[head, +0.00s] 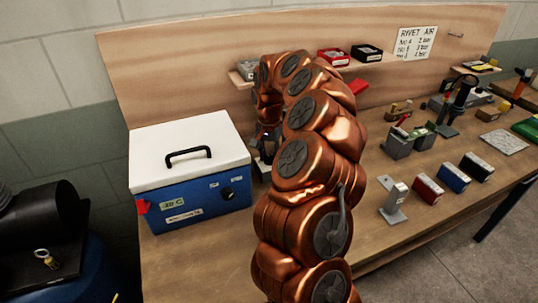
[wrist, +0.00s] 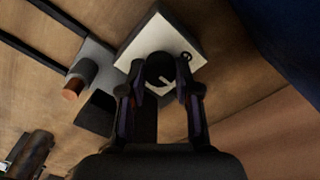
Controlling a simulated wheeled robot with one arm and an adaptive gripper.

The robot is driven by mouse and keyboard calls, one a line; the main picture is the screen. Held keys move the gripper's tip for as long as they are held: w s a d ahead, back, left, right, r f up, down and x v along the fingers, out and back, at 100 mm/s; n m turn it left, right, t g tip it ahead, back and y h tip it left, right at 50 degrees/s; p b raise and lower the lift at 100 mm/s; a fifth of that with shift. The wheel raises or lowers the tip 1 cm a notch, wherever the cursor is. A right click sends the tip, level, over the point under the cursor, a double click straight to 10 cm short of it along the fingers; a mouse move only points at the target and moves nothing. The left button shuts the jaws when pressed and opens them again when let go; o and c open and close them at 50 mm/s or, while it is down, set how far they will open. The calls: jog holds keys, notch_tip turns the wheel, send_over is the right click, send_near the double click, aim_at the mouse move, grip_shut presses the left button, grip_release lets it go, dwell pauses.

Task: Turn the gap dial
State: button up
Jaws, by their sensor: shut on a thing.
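In the wrist view the gap dial is a round black knob (wrist: 161,69) with a pale pointer mark, on a white square face (wrist: 140,56). My gripper (wrist: 161,86) has one finger on each side of the knob and is shut on it. The pointer slants down to the right in that view. In the head view my copper-coloured arm hides the dial, and only a small part of my gripper (head: 266,146) shows beside the cool box. Any scale on the face is too dark to read.
A blue cool box (head: 195,195) with a white lid stands close to the left of my gripper. A grey block with a copper-tipped cylinder (wrist: 76,80) is beside the dial. Shelf bins (head: 333,57) are above. Several tools and blocks (head: 428,188) occupy the right bench.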

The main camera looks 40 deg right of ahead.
jog(key=shift+f+n+b, duration=0.1)
jog(key=shift+n+b, duration=0.3)
jog(key=shift+b, duration=0.1)
grip_shut()
jog(key=shift+n+b, duration=0.3)
jog(key=n+b, duration=0.2)
jog(key=n, duration=0.1)
jog(key=n+b, duration=0.1)
jog(key=n, duration=0.2)
jog(key=shift+n+b, duration=0.35)
jog(key=shift+n, duration=0.05)
jog(key=shift+n+b, duration=0.35)
jog(key=shift+n, duration=1.55)
jog(key=o, duration=1.1)
grip_release()
